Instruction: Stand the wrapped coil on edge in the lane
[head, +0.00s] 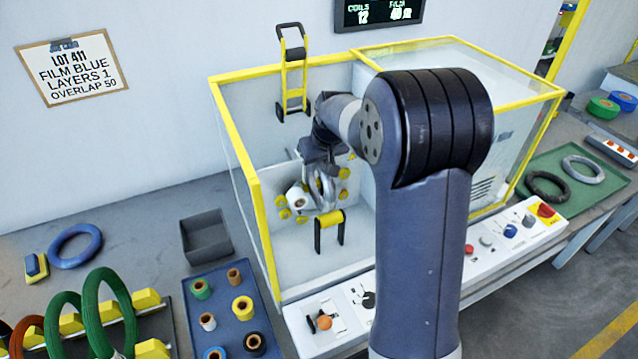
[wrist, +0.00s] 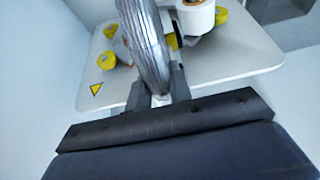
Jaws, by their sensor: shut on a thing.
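A grey ring-shaped coil (head: 325,188) is inside the yellow-framed wrapping machine, among its yellow rollers. In the wrist view the coil (wrist: 143,40) is seen nearly edge-on, with ribbed turns. I cannot tell whether film covers it. My gripper (head: 318,165) reaches down into the machine and is shut on the coil, with dark fingers (wrist: 160,92) on both sides of its lower part. My arm hides part of the machine. A rack with yellow blocks (head: 147,298) at the lower left holds green coils (head: 108,310) standing on edge; which lane is meant cannot be told.
A white film roll (wrist: 196,15) sits close beside the coil. The machine's yellow frame (head: 248,190) and clear walls surround my gripper. A blue tray (head: 222,299) of spools, a grey bin (head: 206,238) and a blue coil (head: 75,246) occupy the left bench.

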